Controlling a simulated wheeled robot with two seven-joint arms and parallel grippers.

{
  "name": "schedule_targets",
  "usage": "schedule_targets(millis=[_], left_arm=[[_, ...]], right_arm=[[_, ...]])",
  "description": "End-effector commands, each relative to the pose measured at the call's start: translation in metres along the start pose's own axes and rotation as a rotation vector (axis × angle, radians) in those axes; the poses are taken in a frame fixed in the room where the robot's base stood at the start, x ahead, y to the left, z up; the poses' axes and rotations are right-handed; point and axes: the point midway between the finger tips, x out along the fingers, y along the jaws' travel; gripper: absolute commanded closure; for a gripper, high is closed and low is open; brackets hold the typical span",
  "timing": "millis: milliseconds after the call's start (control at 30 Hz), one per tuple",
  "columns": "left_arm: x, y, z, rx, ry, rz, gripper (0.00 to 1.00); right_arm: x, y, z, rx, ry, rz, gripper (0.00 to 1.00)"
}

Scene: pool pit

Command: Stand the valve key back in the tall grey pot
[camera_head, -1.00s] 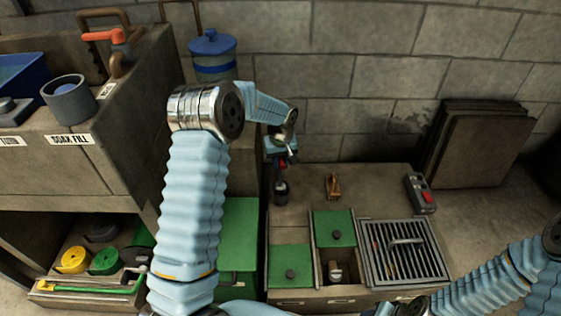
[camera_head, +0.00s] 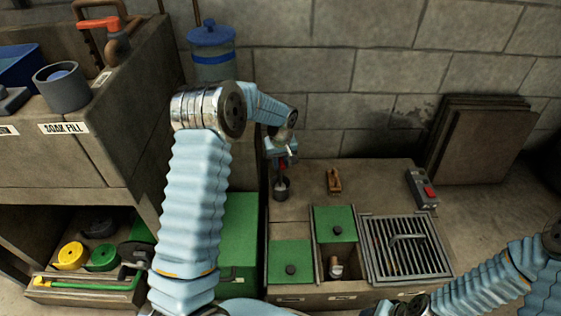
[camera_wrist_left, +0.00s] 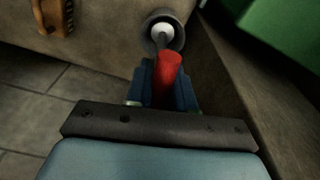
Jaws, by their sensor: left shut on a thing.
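My left gripper (camera_head: 281,161) is shut on the red grip of the valve key (camera_wrist_left: 167,70), over the back left of the low bench. The key's dark shaft points down from the jaws toward a small round grey pot (camera_head: 281,192). In the left wrist view the pot's round rim (camera_wrist_left: 177,22) surrounds the far end of the key, around a pale centre. I cannot tell how deep the tip is in it. The left fingers (camera_wrist_left: 161,85) sit either side of the red grip.
The bench holds a wooden-handled brush (camera_head: 334,181), a grey remote-like box (camera_head: 422,188), green lids (camera_head: 290,258) and a metal grate (camera_head: 405,250). A grey cup (camera_head: 62,90) stands on the left console. A block wall is behind.

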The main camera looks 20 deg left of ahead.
Motion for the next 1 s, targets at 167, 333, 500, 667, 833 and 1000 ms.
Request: schedule_targets(millis=[167,333,500,667,833,1000], left_arm=[[-0.001,0.0,0.0,0.0,0.0,0.0,1.0],[0.0,0.0,0.0,0.0,0.0,0.0,1.0],[0.003,0.0,0.0,0.0,0.0,0.0,1.0],[0.005,0.0,0.001,0.0,0.0,0.0,1.0],[0.008,0.0,0.001,0.0,0.0,0.0,1.0],[0.01,0.0,0.001,0.0,0.0,0.0,1.0]], right_arm=[[0.0,0.0,0.0,0.0,0.0,0.0,0.57],[0.0,0.0,0.0,0.0,0.0,0.0,0.57],[0.002,0.001,0.0,0.0,0.0,0.0,0.57],[0.004,0.001,0.0,0.0,0.0,0.0,0.57],[0.005,0.002,0.0,0.0,0.0,0.0,0.57],[0.007,0.003,0.0,0.0,0.0,0.0,0.57]])
